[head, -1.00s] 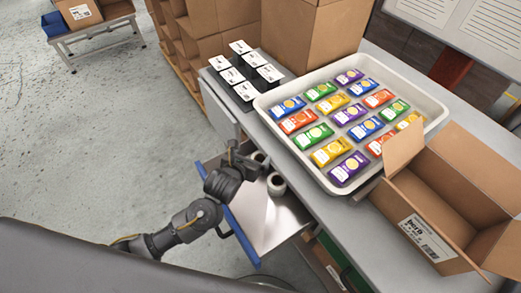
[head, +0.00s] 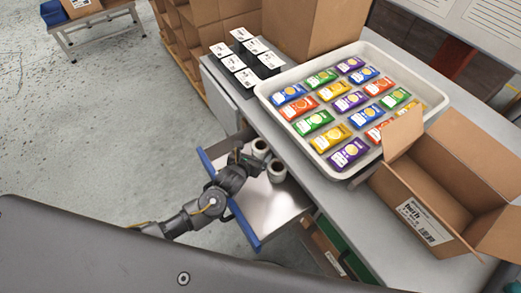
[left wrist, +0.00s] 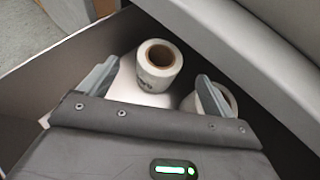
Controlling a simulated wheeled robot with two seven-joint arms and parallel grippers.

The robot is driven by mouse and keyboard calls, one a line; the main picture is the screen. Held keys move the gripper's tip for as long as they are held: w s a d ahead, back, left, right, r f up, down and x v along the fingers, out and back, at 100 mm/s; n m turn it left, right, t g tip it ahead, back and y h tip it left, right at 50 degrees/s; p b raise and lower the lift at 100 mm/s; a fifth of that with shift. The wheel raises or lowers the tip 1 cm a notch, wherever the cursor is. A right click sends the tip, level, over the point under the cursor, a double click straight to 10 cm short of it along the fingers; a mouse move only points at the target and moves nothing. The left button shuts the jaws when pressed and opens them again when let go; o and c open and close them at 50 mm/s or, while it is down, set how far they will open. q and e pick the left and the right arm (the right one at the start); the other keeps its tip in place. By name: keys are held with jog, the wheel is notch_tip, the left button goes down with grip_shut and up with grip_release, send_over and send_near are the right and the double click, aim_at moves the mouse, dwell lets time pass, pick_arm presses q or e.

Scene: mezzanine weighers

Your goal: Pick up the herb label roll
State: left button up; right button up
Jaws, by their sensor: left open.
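Two white label rolls lie in an open drawer (head: 272,208): a farther roll (head: 260,147) and a nearer roll (head: 277,171). Their print is too small to read, so I cannot tell which is the herb one. My left gripper (head: 248,160) is open over the drawer, close beside both rolls. In the left wrist view, one roll (left wrist: 158,67) stands upright with dark print on its side, between and beyond the open fingertips (left wrist: 157,73). The other roll (left wrist: 222,98) is partly hidden behind the right-hand finger. My right gripper is not in view.
A white tray (head: 294,128) of colourful packets rests on the grey counter above the drawer. An open cardboard box (head: 398,190) stands at the right. Several black boxes with white labels (head: 247,78) stand at the counter's far end. Drawer walls surround the rolls closely.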

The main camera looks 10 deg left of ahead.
aim_at(263, 143)
pick_arm(q)
jog(key=x, duration=0.4)
jog(key=shift+w+d+f, duration=0.1)
jog(key=shift+w+f, duration=0.05)
jog(key=shift+w, duration=0.25)
jog(key=shift+w+f, duration=0.25)
jog(key=shift+w, duration=0.1)
jog(key=c, duration=1.2)
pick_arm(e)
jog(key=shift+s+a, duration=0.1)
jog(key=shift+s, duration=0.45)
